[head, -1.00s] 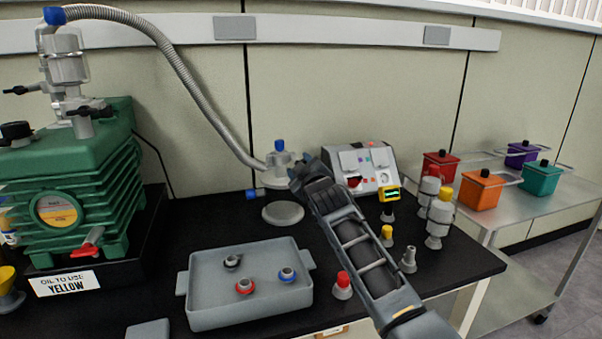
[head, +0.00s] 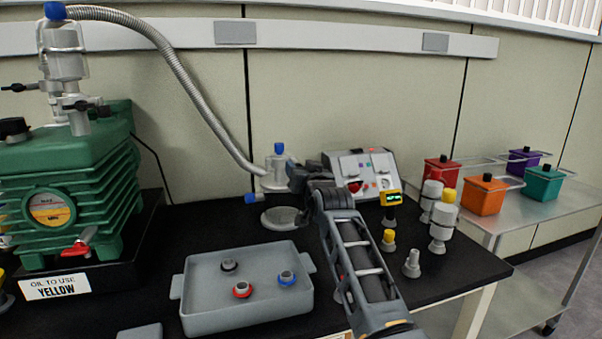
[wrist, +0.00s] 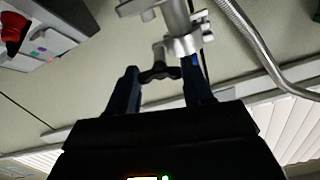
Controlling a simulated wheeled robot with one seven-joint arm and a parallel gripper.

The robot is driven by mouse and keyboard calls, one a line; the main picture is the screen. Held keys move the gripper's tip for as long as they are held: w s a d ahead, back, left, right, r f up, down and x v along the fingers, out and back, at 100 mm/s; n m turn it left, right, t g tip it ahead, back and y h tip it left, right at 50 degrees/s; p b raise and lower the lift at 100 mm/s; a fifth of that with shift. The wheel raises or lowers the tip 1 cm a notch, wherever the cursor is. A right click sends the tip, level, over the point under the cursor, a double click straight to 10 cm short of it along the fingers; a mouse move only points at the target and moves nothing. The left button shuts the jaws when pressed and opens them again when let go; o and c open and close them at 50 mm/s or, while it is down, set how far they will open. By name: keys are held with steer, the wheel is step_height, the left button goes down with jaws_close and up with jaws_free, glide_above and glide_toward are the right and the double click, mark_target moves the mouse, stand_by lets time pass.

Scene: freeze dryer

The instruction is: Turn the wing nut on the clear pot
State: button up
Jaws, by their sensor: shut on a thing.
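The clear pot (head: 277,172) with a blue cap stands at the end of the ribbed hose, above a round grey plate (head: 285,218). My gripper (head: 296,176) is at its right side and hides part of it. In the wrist view, the dark wing nut (wrist: 158,71) sits between the two fingertips of my gripper (wrist: 160,76), which are shut on it. A pale metal fitting (wrist: 176,22) shows just beyond the nut. In the head view the wing nut is hidden behind my gripper.
A grey tray (head: 190,312) with small ringed fittings lies in front. A grey control box (head: 332,172) stands close behind my gripper at the right. Capped bottles (head: 443,218) stand further right. The green pump (head: 70,190) is at the left.

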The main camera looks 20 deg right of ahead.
steer(key=shift+m+p, duration=5.05)
steer(key=shift+m, duration=10.05)
steer(key=shift+f, duration=0.1)
steer(key=o, duration=1.1)
steer(key=shift+c, duration=0.2)
